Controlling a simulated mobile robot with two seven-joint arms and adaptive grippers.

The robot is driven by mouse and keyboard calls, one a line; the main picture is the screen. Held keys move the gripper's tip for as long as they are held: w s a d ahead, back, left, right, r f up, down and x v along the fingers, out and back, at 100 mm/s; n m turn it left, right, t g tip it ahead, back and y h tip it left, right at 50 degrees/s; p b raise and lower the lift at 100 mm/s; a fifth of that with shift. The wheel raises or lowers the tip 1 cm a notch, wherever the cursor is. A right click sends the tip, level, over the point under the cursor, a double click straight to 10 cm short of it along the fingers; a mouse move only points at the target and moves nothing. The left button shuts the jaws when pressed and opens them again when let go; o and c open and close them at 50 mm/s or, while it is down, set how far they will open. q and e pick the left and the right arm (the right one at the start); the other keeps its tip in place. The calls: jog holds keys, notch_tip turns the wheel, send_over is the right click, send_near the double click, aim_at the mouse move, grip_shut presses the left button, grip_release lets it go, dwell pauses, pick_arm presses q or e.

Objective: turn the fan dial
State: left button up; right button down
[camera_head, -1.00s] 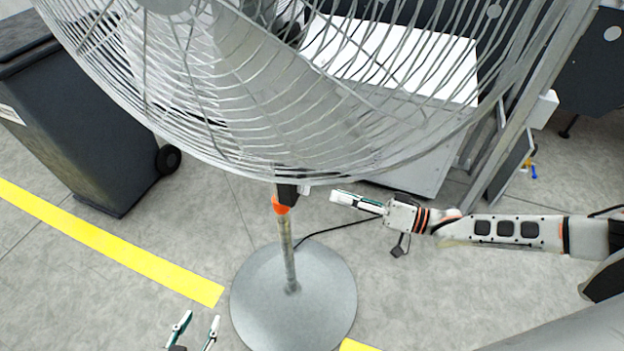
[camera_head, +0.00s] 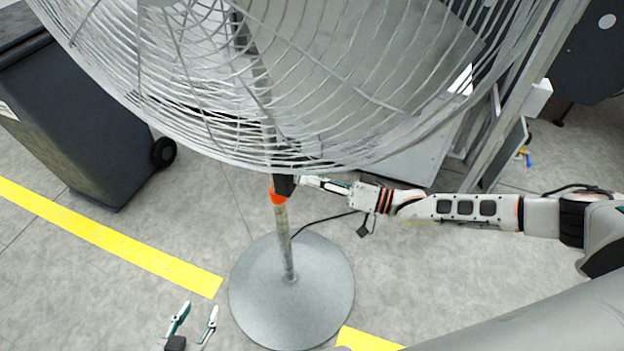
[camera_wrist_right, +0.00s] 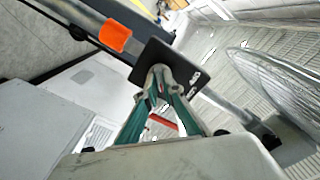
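The large grey fan (camera_head: 290,75) stands on a pole with a round base (camera_head: 292,300). A small black control box (camera_head: 285,184) sits on the pole under the cage, above an orange collar (camera_head: 278,196). My right gripper (camera_head: 303,181) is at the right side of this box. In the right wrist view the fingertips (camera_wrist_right: 160,72) lie close together in front of the black box face (camera_wrist_right: 185,78). The dial itself is hidden behind them, so I cannot tell whether they grip it. My left gripper (camera_head: 199,308) is open and empty, low at the bottom.
A dark wheeled bin (camera_head: 75,125) stands at the left. A metal frame (camera_head: 520,100) and grey cabinet (camera_head: 415,165) stand behind the fan to the right. A black cable (camera_head: 322,221) runs near the pole. Yellow lines (camera_head: 110,240) mark the otherwise clear floor at front left.

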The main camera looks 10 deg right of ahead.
dwell(0.4)
jog(key=shift+n+b, duration=0.5)
jog(key=shift+n, duration=8.4)
jog(key=c, duration=2.2)
grip_release()
jog(key=v, duration=1.2)
